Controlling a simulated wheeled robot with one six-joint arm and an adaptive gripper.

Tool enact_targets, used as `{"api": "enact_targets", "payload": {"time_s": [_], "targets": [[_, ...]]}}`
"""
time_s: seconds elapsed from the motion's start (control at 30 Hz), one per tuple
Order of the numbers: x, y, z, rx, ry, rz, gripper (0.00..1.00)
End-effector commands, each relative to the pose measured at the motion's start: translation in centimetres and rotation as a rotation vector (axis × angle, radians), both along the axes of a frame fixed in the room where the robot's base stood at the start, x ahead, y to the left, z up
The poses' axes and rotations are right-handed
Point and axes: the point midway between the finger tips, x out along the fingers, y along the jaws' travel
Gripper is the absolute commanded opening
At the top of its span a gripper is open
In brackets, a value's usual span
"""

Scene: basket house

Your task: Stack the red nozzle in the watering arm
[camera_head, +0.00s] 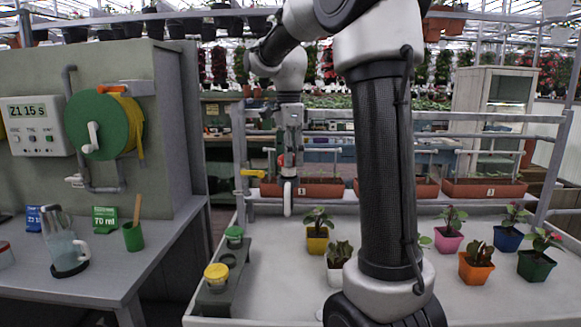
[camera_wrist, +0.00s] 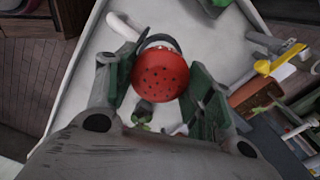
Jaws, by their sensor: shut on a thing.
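The red nozzle (camera_wrist: 160,76) is a round, dotted disc between the two green-padded fingers of my gripper (camera_wrist: 157,88) in the wrist view. My gripper is shut on it, and the dotted face is towards the wrist camera. A dark ring and a white curved pipe (camera_wrist: 124,25) show just beyond the nozzle; I cannot tell whether they are joined to it. In the head view my gripper (camera_head: 289,158) points down over the back of the white table, with a little red beside it. The white pipe (camera_head: 287,198) hangs straight below. I cannot clearly tell which part is the watering arm.
A yellow-handled valve (camera_head: 252,173) is left of my gripper on the rail. Long brown planters (camera_head: 312,188) stand behind. Potted plants, including a yellow pot (camera_head: 317,240), stand on the white table (camera_head: 270,295). A grey stand (camera_head: 222,285) holds green and yellow pots at left.

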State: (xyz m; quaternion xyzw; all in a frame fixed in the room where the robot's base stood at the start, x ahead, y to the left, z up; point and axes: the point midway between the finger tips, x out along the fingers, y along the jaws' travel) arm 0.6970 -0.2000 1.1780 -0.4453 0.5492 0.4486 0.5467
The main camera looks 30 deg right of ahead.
Motion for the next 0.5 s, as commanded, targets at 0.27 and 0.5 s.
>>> {"api": "enact_targets", "payload": {"time_s": [0.27,0.5], "targets": [[0.0,0.0,-2.9,0.0,0.0,0.0,0.26],[0.0,0.0,-3.1,0.0,0.001,0.0,0.26]]}}
